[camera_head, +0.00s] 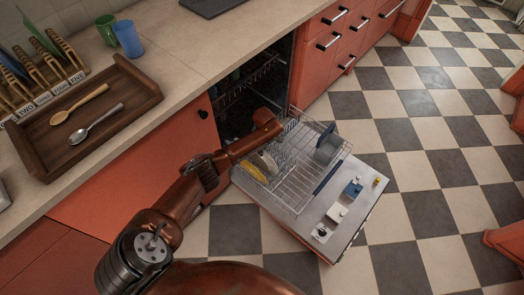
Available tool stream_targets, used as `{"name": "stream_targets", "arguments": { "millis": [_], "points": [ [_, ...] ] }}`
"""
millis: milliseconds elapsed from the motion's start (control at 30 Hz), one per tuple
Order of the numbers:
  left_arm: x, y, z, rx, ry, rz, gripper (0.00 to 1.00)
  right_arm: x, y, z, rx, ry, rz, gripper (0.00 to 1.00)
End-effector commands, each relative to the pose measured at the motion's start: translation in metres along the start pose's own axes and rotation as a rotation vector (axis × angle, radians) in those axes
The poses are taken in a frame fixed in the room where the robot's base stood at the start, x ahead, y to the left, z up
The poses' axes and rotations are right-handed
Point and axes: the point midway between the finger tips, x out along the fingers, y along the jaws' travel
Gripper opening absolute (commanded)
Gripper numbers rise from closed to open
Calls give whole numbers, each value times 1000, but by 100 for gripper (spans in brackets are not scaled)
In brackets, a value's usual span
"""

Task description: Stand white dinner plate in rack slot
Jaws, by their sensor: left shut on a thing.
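My left arm reaches from the bottom left to the pulled-out dishwasher rack. My left gripper (278,128) is at the rack's back edge, with its fingers mostly hidden by the arm. It is shut on a pale thing, apparently the white dinner plate (289,124), of which only a small edge shows. The wooden slot rack (42,98), with labels including FOUR and FIVE, stands on the counter at the far left. A green plate and a blue one lean in its back part. My right gripper is not in view.
The wire dishwasher rack (296,190) holds a yellow dish (250,171) and grey-blue dishes (327,148), above the open door (352,222). A wooden tray (120,112) with two spoons lies before the slot rack. A blue cup (128,38) and green mug (106,30) stand behind it.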

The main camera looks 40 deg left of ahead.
Motion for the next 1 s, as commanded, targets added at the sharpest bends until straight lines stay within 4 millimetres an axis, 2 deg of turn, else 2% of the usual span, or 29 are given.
{"name": "stream_targets", "arguments": {
  "millis": [1000],
  "points": [
    [17, 1, 1, 0, 1, 1, 0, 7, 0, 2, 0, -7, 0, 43]
  ]
}}
